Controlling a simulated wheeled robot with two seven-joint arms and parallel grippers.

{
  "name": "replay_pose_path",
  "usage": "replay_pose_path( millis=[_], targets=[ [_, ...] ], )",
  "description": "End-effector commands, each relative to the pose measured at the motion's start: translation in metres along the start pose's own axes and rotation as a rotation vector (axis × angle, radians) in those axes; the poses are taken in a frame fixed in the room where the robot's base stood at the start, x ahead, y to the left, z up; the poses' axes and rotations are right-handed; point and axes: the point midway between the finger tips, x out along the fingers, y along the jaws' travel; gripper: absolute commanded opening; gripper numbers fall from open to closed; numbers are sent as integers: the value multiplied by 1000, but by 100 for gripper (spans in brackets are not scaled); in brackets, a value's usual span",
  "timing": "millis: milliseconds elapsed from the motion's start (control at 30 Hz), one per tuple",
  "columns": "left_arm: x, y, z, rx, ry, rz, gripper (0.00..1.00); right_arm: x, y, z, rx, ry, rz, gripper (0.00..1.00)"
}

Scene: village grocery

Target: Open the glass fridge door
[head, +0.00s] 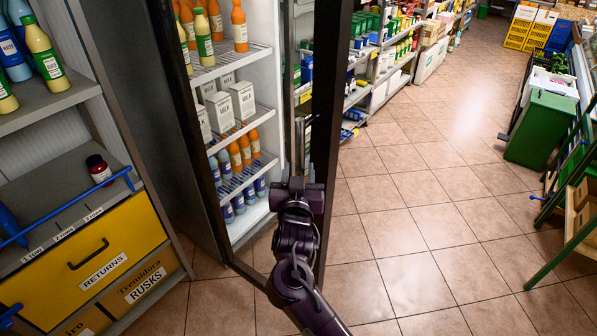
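The glass fridge door (329,90) has a dark frame and stands partly open. Its near frame post on the right is swung out from the cabinet, and floor shows through the glass below. Through the pane I see the white fridge inside, with milk cartons (243,100) and orange and blue bottles (235,157) on wire shelves. My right gripper (298,186), dark purple, is at the lower part of the door's right post. Its fingers and any handle there are hard to make out, so I cannot tell whether it grips. My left gripper is not in view.
A shelf unit with bottles (42,55), a red-lidded jar (98,170) and a yellow returns drawer (95,255) stands close on the left. Tiled floor (430,230) is clear to the right. A green bin (540,128) and green-framed stand (565,225) line the right side.

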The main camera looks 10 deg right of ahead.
Motion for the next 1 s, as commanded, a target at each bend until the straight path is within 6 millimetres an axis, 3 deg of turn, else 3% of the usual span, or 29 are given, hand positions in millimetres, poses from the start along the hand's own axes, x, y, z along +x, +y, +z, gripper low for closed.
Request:
replay_pose_path(
  millis=[500, 1000],
  targets=[
    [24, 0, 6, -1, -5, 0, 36, -70, -1, 2, 2, 0, -1, 39],
    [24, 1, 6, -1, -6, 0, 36, -78, -1, -1, 0, 1, -1, 39]
  ],
)
